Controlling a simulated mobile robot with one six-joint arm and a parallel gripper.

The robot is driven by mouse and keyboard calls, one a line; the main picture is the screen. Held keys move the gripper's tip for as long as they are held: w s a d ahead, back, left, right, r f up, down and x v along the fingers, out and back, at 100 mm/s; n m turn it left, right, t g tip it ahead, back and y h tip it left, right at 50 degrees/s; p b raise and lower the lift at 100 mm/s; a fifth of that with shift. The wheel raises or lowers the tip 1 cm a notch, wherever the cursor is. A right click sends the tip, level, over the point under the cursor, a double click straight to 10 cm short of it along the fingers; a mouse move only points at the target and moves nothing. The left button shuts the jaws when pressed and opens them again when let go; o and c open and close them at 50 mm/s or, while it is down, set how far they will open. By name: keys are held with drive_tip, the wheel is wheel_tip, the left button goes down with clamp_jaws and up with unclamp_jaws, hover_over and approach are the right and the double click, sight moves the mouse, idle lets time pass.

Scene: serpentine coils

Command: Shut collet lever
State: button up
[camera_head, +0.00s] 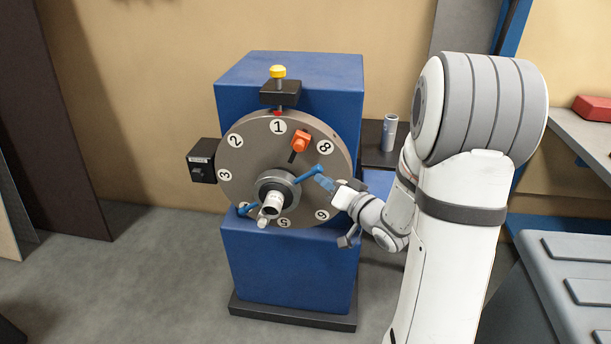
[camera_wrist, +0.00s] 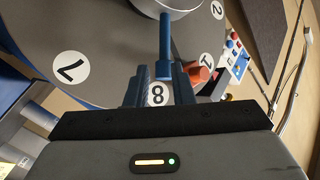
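A round grey disc (camera_head: 242,160) with numbered white labels is mounted on the front of a blue machine. At its middle is a collet hub (camera_head: 271,190) with a pale round nose. A blue lever (camera_head: 305,174) reaches from the hub up and right; it also shows at top centre in the wrist view (camera_wrist: 165,35). My gripper (camera_head: 322,182) is at the lever's outer end. In the wrist view its two blue fingers (camera_wrist: 159,80) stand apart on either side of the lever's end, with the label 8 visible between them. Contact with the lever cannot be made out.
An orange knob (camera_head: 301,141) sticks out of the disc above the lever. A yellow-topped plunger (camera_head: 278,78) stands over the disc, and a black box (camera_head: 201,160) is at its left. A grey cylinder (camera_head: 390,132) stands on a side shelf. Open floor lies at left.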

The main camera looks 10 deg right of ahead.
drive_tip(key=shift+y, duration=0.4)
drive_tip(key=x, duration=0.7)
drive_tip(key=shift+w+a, duration=0.2)
drive_tip(key=shift+a, duration=0.15)
drive_tip(key=shift+c, duration=0.4)
clamp_jaws()
